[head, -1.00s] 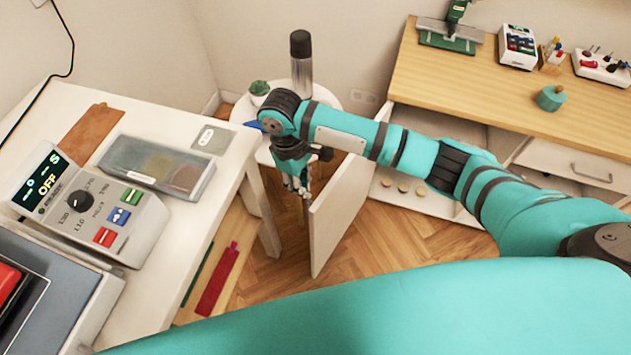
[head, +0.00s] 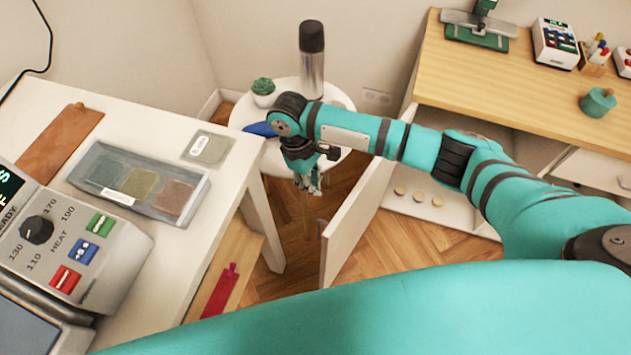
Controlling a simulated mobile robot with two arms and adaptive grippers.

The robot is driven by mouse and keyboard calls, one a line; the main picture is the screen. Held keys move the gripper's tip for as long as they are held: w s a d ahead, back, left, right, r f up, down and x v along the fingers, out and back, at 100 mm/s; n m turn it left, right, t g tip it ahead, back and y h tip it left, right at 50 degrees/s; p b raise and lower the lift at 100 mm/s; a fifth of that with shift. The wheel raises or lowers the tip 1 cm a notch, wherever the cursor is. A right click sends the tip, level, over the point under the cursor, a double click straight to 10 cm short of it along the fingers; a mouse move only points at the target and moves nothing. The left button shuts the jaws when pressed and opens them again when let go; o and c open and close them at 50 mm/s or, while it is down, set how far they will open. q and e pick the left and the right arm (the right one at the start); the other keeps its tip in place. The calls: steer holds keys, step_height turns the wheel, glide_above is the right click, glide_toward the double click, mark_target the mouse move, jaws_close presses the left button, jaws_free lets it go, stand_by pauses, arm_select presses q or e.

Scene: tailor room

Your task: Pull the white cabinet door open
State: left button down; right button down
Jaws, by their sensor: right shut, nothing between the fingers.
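The white cabinet door (head: 352,228) stands swung open from the wooden-topped cabinet (head: 500,70), showing the cabinet's inside. A small dark handle (head: 321,228) shows at the door's near free edge. My right gripper (head: 313,188) hangs pointing down, just left of and beyond the door's top edge, apart from the handle in the picture. It is shut and holds nothing. My right arm crosses above the door and hides part of the cabinet front. My left gripper is out of the picture.
A round white side table (head: 340,98) with a bottle (head: 312,60) and a potted plant (head: 263,92) stands behind my gripper. A white worktable (head: 232,150) with a heat control box (head: 70,235) fills the left. Wooden floor (head: 385,255) is clear around the door.

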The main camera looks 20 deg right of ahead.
steer(key=s+d+f+p, duration=0.1)
steer(key=s+d+f, duration=0.2)
steer(key=f, duration=0.3)
steer(key=shift+s+d+f, duration=0.3)
steer(key=shift+s+d, duration=0.05)
steer(key=shift+s, duration=0.25)
steer(key=s+d+n+p, duration=0.3)
steer(key=s+d+p, duration=0.3)
steer(key=shift+s+d+t+h+p, duration=0.15)
steer(key=shift+s+t+h+p, duration=0.15)
steer(key=shift+s+p, duration=0.1)
steer(key=v, duration=1.2)
